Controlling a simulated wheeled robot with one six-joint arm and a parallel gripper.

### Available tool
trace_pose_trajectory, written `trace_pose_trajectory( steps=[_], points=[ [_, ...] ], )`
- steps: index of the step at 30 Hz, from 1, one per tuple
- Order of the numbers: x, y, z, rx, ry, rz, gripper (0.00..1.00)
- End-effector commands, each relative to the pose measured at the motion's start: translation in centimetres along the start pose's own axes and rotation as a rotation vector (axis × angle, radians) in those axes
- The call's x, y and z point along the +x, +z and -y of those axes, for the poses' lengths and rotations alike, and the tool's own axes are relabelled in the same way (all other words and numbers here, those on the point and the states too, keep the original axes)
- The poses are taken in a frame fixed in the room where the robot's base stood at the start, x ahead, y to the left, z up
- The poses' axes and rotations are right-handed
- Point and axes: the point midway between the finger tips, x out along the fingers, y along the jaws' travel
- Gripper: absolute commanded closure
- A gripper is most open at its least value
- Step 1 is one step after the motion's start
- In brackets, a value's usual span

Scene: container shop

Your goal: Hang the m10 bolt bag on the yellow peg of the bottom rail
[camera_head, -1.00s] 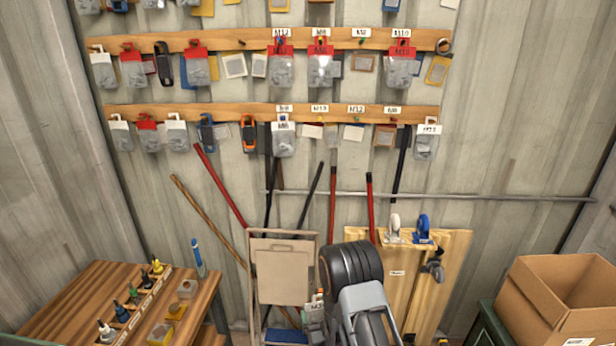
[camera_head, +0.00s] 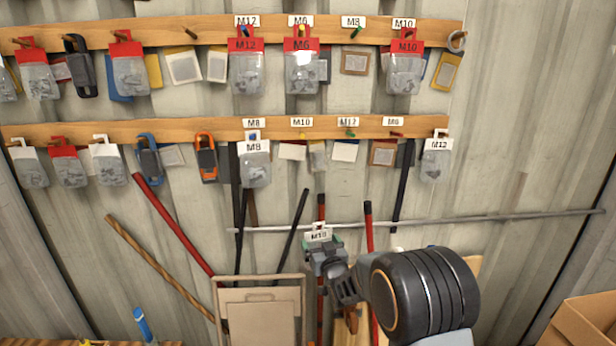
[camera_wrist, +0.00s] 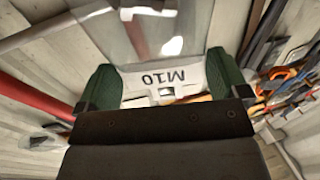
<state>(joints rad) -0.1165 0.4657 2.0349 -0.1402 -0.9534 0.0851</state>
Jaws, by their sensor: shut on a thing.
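My gripper (camera_head: 322,243) is shut on the M10 bolt bag (camera_head: 318,234), gripping its white header card, below the bottom rail (camera_head: 210,127) in the head view. In the wrist view the white M10 card (camera_wrist: 160,80) and clear pouch show between the green fingertips of my gripper (camera_wrist: 152,88). The yellow peg (camera_head: 302,135) of the bottom rail sits under the M10 label (camera_head: 301,122), with no bag on it. The peg is well above my gripper.
A white-topped M8 bag (camera_head: 256,165) hangs left of the yellow peg, and an M12 bag (camera_head: 436,160) hangs at the rail's right end. Red-topped bags hang on the upper rail (camera_head: 200,30). Long-handled tools and a horizontal bar (camera_head: 500,217) are behind my gripper.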

Motion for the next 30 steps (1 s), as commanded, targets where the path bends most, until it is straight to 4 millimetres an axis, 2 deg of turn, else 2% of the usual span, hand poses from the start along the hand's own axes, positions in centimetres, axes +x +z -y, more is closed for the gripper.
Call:
trace_pose_trajectory(
  steps=[1,6,9,12,15,18,21,30],
  points=[
    [0.9,-3.1,0.7,-0.002,-0.017,-0.019,0.33],
    [1.8,-12.5,3.0,-0.001,-0.051,-0.022,0.33],
    [1.2,-17.2,3.8,-0.002,-0.054,-0.02,0.33],
    [0.3,-21.0,4.6,0.0,-0.053,-0.02,0.33],
    [-0.7,-23.7,4.9,-0.001,-0.048,-0.017,0.33],
    [-1.5,-25.6,5.2,0.0,-0.042,-0.015,0.33],
    [-2.0,-26.7,5.3,-0.001,-0.039,-0.011,0.33],
    [-1.4,-27.4,5.1,-0.001,-0.035,-0.008,0.33]
  ],
)
